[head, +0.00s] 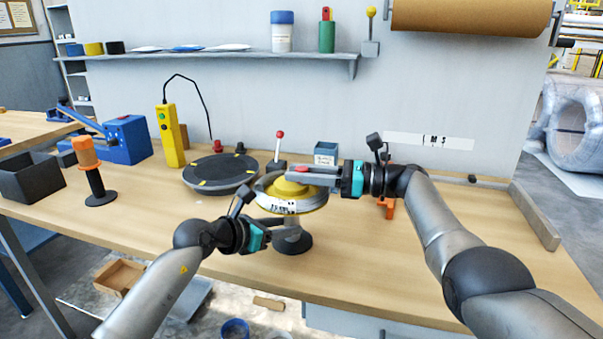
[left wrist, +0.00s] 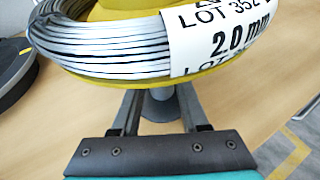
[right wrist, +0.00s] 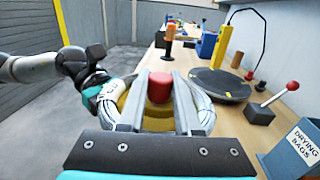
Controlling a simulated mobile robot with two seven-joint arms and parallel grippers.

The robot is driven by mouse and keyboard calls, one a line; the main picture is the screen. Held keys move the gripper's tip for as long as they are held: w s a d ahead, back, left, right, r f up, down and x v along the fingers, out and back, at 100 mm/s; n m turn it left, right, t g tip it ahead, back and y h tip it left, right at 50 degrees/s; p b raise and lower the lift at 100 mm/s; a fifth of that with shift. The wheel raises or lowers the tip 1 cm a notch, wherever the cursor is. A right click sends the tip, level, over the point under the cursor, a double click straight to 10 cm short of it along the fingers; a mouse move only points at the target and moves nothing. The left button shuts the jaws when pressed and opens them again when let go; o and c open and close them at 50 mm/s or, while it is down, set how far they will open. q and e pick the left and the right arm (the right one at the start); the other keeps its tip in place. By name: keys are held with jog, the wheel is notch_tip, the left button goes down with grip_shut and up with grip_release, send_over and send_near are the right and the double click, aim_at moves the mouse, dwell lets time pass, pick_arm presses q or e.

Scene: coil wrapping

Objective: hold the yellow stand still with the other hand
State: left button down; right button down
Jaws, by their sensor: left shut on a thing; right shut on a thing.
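The yellow stand (head: 293,189) stands on the bench with a coil of silvery wire (head: 270,201) around it. The coil's white label reads 2.0 mm in the left wrist view (left wrist: 225,42). Below the yellow plate, a grey post (left wrist: 161,98) runs down to a dark round base (head: 292,244). My left gripper (head: 282,233) is shut on this post, under the coil. My right gripper (head: 294,176) reaches over the top from the right, shut on the red knob (right wrist: 160,87) of the stand. Its fingers hide part of the stand's top in the head view.
A black round turntable (head: 220,171) with yellow marks sits left of the stand. Behind are a red-knobbed lever (head: 280,136) and a blue drying bags box (head: 326,151). A yellow control box (head: 170,136) stands further left.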

jog(key=shift+s+a+f+g, duration=0.1)
jog(key=shift+s+f+g, duration=0.15)
jog(key=shift+f+g, duration=0.05)
jog(key=c, duration=1)
grip_release()
jog(key=o, duration=0.4)
jog(key=shift+r, duration=0.2)
jog(key=s+d, duration=0.2)
jog(key=d, duration=0.9)
jog(key=shift+s+d, duration=0.2)
jog(key=shift+d, duration=0.2)
